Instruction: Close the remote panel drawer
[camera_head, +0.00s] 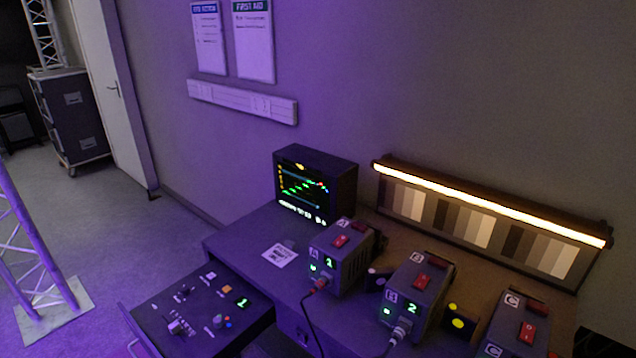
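The remote panel drawer (165,298) stands open at the lower left of the head view, pulled out from the desk (240,240). Its dark top carries small switches, knobs, coloured buttons and a lit green digit. Neither of my grippers is in view, so nothing is seen touching the drawer.
A monitor (315,185) and boxes labelled A (342,262), B (418,288) and C (515,330) stand on the desk. Cables hang from A and B at the desk front. A truss foot (55,312) stands left of the drawer, with open floor between.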

